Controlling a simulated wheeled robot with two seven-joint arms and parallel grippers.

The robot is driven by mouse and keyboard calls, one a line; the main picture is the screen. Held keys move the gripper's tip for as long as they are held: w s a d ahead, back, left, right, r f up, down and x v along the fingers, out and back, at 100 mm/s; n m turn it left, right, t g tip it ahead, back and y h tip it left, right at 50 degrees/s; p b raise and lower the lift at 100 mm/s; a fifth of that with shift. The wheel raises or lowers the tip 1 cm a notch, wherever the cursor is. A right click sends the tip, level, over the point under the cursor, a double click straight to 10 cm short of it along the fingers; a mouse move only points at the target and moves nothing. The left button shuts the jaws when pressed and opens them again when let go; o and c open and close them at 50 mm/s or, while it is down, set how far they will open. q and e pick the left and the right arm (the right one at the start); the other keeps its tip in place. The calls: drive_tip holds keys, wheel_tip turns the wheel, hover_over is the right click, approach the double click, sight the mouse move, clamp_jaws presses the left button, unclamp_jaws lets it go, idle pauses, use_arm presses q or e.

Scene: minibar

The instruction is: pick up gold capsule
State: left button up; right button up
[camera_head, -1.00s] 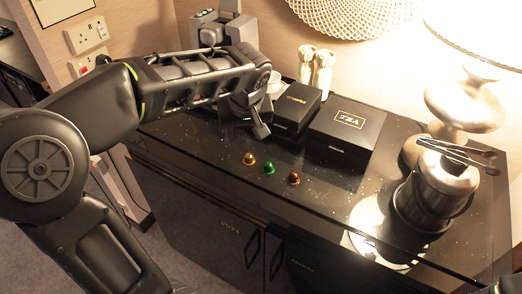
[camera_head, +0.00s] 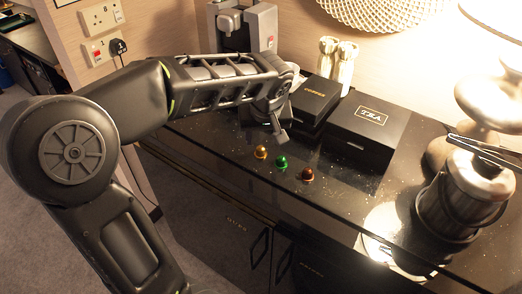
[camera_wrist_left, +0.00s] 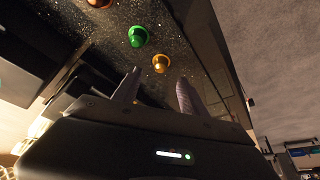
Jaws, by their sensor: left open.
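The gold capsule (camera_head: 262,152) stands on the black counter (camera_head: 228,165), at the left end of a short row with a green capsule (camera_head: 281,162) and a brown capsule (camera_head: 307,174). My left gripper (camera_head: 280,132) is above the counter, just behind and right of the gold capsule in the head view. In the left wrist view the gold capsule (camera_wrist_left: 160,63) shows beyond the open, empty fingers of my left gripper (camera_wrist_left: 156,88), roughly between them. The green capsule (camera_wrist_left: 138,36) is close beside it there. My right gripper is not in view.
A black COFFEE box (camera_head: 316,98) and a black TEA box (camera_head: 362,133) stand behind the capsules. A coffee machine (camera_head: 246,28) stands at the back. A metal ice bucket (camera_head: 455,200) with tongs (camera_head: 485,150) is at the right. The counter in front of the capsules is clear.

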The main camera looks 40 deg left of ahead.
sight(261, 147)
use_arm(q)
drive_tip(key=shift+w+a+f, duration=0.1)
drive_tip(key=shift+a+f, duration=0.05)
drive_tip(key=shift+f, duration=0.35)
drive_tip(key=p+x, duration=0.1)
drive_tip(key=x, duration=0.4)
drive_tip(key=shift+f, duration=0.15)
drive_tip(key=shift+c, duration=0.2)
clamp_jaws()
idle(0.5)
